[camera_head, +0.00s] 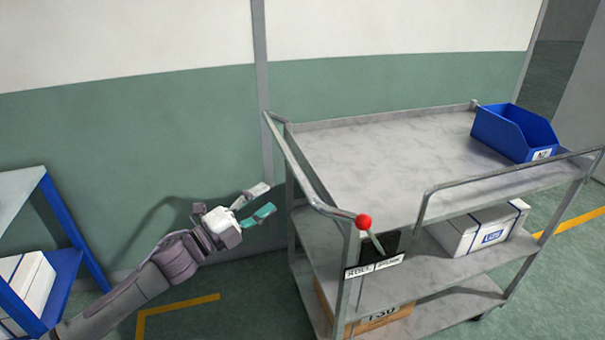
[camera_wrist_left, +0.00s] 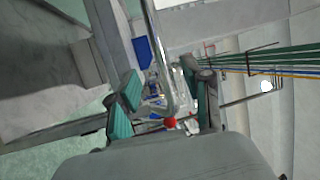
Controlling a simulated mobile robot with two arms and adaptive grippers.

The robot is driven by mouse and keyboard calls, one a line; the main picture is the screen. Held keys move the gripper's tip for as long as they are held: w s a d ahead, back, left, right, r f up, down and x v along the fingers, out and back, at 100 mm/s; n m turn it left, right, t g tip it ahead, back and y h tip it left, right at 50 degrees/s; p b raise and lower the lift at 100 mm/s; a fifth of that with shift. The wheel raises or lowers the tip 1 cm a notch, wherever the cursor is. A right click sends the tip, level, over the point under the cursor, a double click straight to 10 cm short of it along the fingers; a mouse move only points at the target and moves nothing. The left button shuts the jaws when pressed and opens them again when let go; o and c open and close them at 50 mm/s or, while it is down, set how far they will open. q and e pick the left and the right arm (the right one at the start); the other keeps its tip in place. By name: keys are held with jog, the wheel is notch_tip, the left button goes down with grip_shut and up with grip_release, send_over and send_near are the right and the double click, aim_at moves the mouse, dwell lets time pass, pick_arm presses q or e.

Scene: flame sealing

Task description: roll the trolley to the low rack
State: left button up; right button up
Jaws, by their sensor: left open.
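A grey three-shelf trolley (camera_head: 400,140) stands to the right, with a metal push bar (camera_head: 300,165) on its near left end. A red-knobbed lever (camera_head: 364,222) is at the bar's near end, above a label that seems to read ROLL and PARK. My left gripper (camera_head: 265,200) is open and empty, just left of the bar and apart from it. In the left wrist view the bar (camera_wrist_left: 158,50) and red knob (camera_wrist_left: 170,123) show between the open fingers (camera_wrist_left: 165,88). A blue-framed rack (camera_head: 70,215) stands at the left edge; whether it is the low rack I cannot tell.
A blue bin (camera_head: 510,130) sits on the trolley's top shelf, a white box (camera_head: 475,230) on the middle one, a brown carton (camera_head: 375,318) on the bottom. A green-and-white wall (camera_head: 150,130) runs behind. Yellow floor lines (camera_head: 180,304) mark the green floor.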

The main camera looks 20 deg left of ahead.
aim_at(299, 176)
pick_arm(q)
jog(key=p+x, duration=0.2)
jog(key=x, duration=0.9)
jog(key=shift+w, duration=0.1)
jog(key=shift+c, duration=0.6)
grip_shut()
